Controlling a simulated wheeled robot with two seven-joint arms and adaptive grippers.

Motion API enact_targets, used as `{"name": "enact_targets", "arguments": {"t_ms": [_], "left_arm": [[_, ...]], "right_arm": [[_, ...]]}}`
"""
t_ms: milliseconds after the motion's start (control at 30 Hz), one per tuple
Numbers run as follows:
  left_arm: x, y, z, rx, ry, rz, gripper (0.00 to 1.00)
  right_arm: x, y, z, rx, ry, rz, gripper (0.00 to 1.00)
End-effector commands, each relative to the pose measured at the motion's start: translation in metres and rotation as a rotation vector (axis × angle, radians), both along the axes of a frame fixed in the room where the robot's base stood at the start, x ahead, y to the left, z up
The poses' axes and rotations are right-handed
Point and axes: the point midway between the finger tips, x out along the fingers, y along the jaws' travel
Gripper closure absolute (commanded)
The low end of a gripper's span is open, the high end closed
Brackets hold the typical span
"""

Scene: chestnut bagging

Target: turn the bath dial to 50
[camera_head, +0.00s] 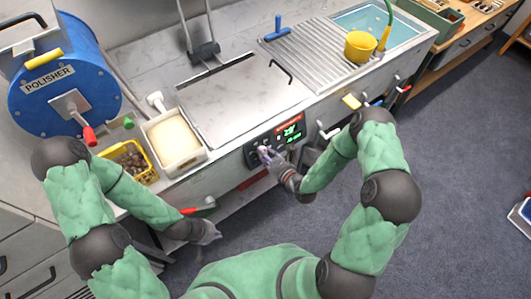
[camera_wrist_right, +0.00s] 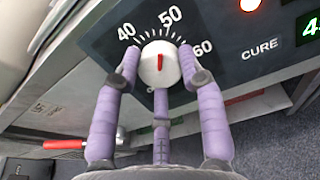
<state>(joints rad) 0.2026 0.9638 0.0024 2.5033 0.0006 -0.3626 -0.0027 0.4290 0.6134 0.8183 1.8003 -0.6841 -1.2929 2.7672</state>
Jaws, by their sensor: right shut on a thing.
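The bath dial (camera_wrist_right: 159,64) is a round white knob with a red pointer, set in a dark panel with a printed scale reading 40, 50 and 60. The pointer aims up, close to the 50 and slightly to its 40 side. My right gripper (camera_wrist_right: 158,72) has its purple fingers on both sides of the knob, shut on it, with a third finger below. In the head view my right gripper (camera_head: 268,154) is at the panel on the cabinet front. My left gripper (camera_head: 211,236) hangs low at the left, away from the panel; its finger opening is unclear.
A green display (camera_head: 293,130) is right of the dial; a red button (camera_wrist_right: 249,5) sits above the CURE label. A blue polisher (camera_head: 62,85), a yellow basket of chestnuts (camera_head: 127,147) and a white tub (camera_head: 172,165) stand on the counter at left.

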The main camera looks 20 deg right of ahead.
Motion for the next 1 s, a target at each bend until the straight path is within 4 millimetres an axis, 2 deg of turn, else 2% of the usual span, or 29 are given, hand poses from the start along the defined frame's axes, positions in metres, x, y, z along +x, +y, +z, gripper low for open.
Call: {"name": "enact_targets", "arguments": {"t_ms": [300,833,867,900,933,1000], "left_arm": [[0.0000,0.0000,0.0048,0.000,0.000,0.000,1.00],[0.0000,0.0000,0.0052,0.000,0.000,0.000,1.00],[0.0000,-0.0001,0.0052,0.000,0.000,0.000,1.00],[0.0000,0.0000,0.0052,0.000,0.000,0.000,1.00],[0.0000,0.0000,0.0052,0.000,0.000,0.000,1.00],[0.0000,0.0000,0.0052,0.000,0.000,0.000,1.00]], "right_arm": [[-0.0001,0.0012,0.0011,0.102,0.035,-0.031,0.92],[0.0011,0.0000,0.0018,0.120,0.038,-0.040,0.92],[0.0013,0.0000,0.0019,0.120,0.038,-0.040,0.54],[0.0013,-0.0001,0.0019,0.119,0.037,-0.040,0.43],[0.0013,-0.0002,0.0018,0.119,0.037,-0.040,0.36],[0.0011,-0.0003,0.0015,0.119,0.039,-0.041,0.36]]}}
